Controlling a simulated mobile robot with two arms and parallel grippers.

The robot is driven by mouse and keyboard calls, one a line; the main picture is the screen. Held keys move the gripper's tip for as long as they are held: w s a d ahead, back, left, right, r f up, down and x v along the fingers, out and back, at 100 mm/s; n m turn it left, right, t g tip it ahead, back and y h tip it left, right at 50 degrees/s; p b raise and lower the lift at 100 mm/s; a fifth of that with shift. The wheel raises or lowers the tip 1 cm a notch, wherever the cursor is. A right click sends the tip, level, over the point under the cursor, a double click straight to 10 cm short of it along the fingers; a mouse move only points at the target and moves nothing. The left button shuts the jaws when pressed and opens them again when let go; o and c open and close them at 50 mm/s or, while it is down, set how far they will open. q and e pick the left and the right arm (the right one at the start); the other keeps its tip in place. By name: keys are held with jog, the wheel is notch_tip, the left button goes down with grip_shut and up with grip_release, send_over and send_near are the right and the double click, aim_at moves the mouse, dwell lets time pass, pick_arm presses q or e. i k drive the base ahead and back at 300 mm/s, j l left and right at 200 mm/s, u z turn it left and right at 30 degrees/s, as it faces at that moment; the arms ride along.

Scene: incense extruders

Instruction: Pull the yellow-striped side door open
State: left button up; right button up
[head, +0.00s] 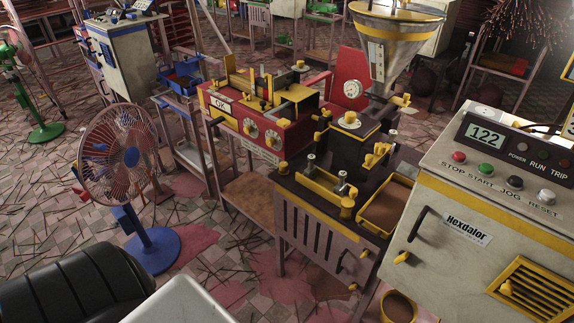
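A grey cabinet (440,270) labelled Hexdalor stands at the right of the head view. A yellow stripe (500,212) runs along the upper edge of its front face. That face looks like a door and appears shut. It carries a dark bar handle (417,224) near its left edge and a small yellow knob (402,257) below the handle. A yellow slatted vent (532,288) is at its lower right. The cabinet's lower part and right side run out of the frame. Neither of my grippers is in view.
A dark extruder bench (335,225) with a yellow-edged tray (390,203) stands close left of the cabinet. A yellow-rimmed bucket (397,307) sits below. A blue fan (150,245) and black cushioned seat (75,292) are at left. Sticks litter the floor between.

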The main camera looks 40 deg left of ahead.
aim_at(338, 249)
jog(key=u, duration=0.95)
